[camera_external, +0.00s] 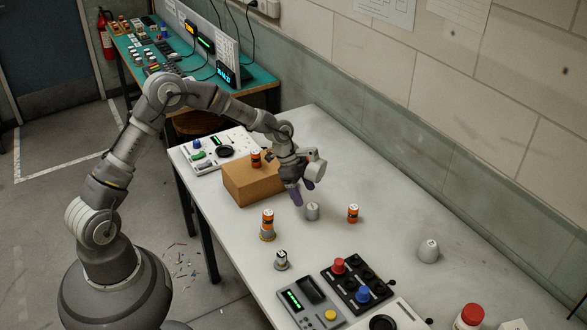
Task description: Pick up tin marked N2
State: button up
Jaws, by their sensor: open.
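One tin (256,159) stands on a brown box (252,183). Another tin (267,218) stands upright on a low round base. A third tin (353,213) stands directly on the table. The markings are too small to read, so I cannot tell which one is N2. My gripper (302,193) is open and points down over the table, right of the box. It is left of the third tin and apart from it. A grey cylinder (312,211) stands just below and right of its fingers.
A white tapered piece (428,251) stands at right. Control panels (358,283) and a red-topped jar (469,316) fill the near end of the white table (390,235). The wall runs along its right.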

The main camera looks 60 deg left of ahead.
aim_at(312, 206)
jog(key=b+x, duration=0.1)
jog(key=x, duration=0.1)
jog(key=b+x, duration=0.1)
jog(key=x, duration=0.2)
jog(key=b+x, duration=0.1)
jog(key=x, duration=0.2)
jog(key=shift+w+a+r, duration=0.1)
jog(key=shift+w+a, duration=0.05)
jog(key=shift+w, duration=0.2)
jog(key=shift+r, duration=0.15)
jog(key=c, duration=1.1)
jog(key=shift+r, duration=0.1)
jog(key=shift+c, duration=0.2)
